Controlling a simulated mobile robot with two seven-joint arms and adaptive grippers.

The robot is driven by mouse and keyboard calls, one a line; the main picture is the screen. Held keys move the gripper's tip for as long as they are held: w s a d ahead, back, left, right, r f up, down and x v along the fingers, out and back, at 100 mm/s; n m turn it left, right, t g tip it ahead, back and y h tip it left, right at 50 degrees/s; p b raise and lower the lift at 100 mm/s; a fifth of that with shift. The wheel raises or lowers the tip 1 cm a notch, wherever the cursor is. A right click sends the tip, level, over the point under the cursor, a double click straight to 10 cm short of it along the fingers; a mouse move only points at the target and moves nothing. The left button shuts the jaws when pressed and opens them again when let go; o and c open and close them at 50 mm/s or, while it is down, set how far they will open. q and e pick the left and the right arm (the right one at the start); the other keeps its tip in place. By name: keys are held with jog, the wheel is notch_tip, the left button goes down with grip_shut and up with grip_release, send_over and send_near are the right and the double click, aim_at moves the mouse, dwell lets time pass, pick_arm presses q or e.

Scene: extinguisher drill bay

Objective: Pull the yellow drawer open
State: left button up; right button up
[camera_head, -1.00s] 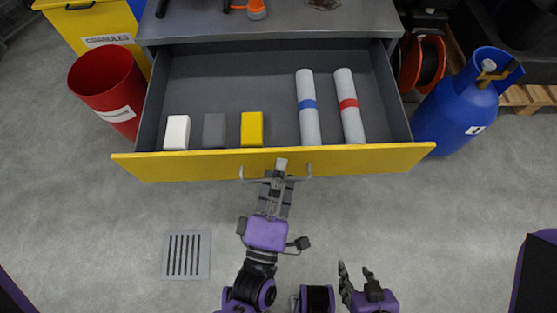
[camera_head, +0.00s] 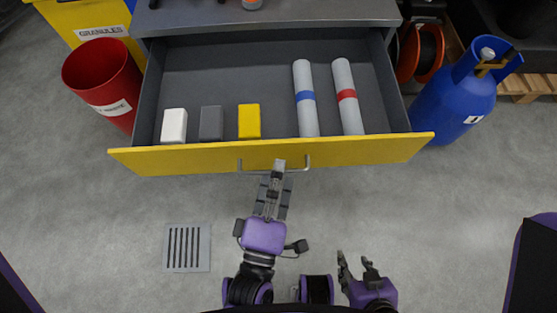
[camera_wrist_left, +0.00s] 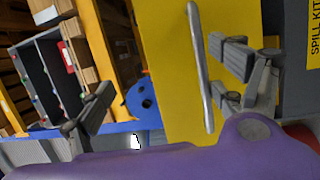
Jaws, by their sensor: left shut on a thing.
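The yellow drawer (camera_head: 190,161) is pulled well out of the grey cabinet (camera_head: 290,17). Its silver bar handle (camera_head: 240,165) is on the front panel; it also shows upright in the left wrist view (camera_wrist_left: 200,70). My left gripper (camera_head: 277,177) is at the middle of the handle and shut on it. In the left wrist view its fingers (camera_wrist_left: 165,75) lie on either side of the bar. My right gripper (camera_head: 357,264) is open and empty, low over the floor to the right of the left arm.
In the drawer lie white, grey and yellow blocks and two rolls with blue and red bands. A red bin (camera_head: 103,80) stands left, a blue cylinder (camera_head: 448,105) right, both close to the drawer ends. The floor in front is clear, with a flat grate (camera_head: 187,248).

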pick_arm(q)
jog(key=shift+s+r, duration=0.3)
jog(key=shift+r, duration=0.45)
jog(key=shift+v, duration=0.95)
jog(key=c, duration=1)
jog(key=shift+o, duration=0.2)
jog(key=shift+f+b+v, duration=0.15)
jog(key=shift+f+v, duration=0.1)
jog(key=shift+v, duration=0.85)
jog(key=shift+f+b+v, duration=0.15)
jog(key=shift+f+v, duration=0.05)
jog(key=shift+v, duration=0.9)
pick_arm(e)
jog(key=shift+s+f, duration=0.2)
jog(key=shift+s, duration=0.1)
pick_arm(q)
jog(key=shift+w, duration=0.1)
pick_arm(e)
jog(key=shift+w+r, duration=0.15)
jog(key=shift+r, duration=0.05)
